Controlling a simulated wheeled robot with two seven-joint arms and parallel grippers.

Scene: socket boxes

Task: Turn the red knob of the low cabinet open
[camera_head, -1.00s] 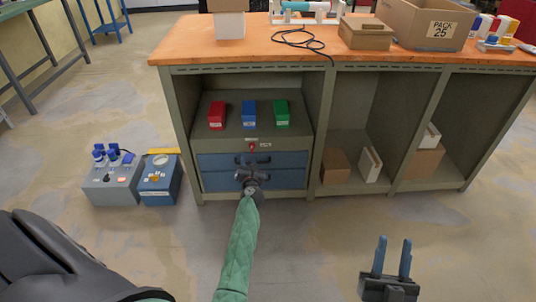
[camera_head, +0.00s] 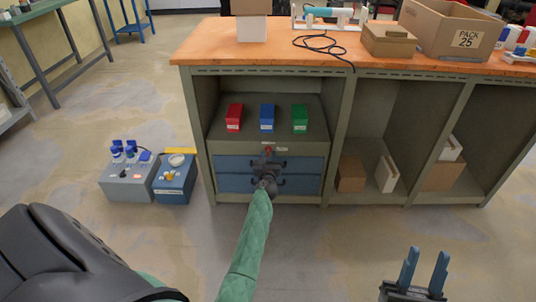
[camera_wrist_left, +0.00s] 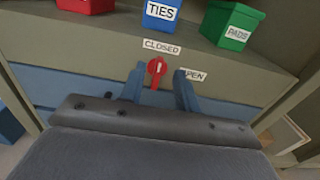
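The low cabinet (camera_head: 235,148) has a small red knob (camera_head: 268,150) on its upper front edge, above two blue drawers. In the left wrist view the red knob (camera_wrist_left: 157,67) has a white mark and sits below a CLOSED label (camera_wrist_left: 161,47), with an OPEN label (camera_wrist_left: 195,75) to its right, partly hidden by a finger. My left gripper (camera_head: 267,160) is just below the knob in the head view. In the wrist view its fingers (camera_wrist_left: 159,88) are apart, one on each side of the knob; I cannot tell contact. My right gripper (camera_head: 425,268) is open and empty, over the floor.
Red (camera_head: 234,118), blue (camera_head: 267,117) and green (camera_head: 300,118) bins stand on the cabinet top, under the orange workbench (camera_head: 225,45). Cartons (camera_head: 351,172) fill part of the right bays. Floor in front is clear.

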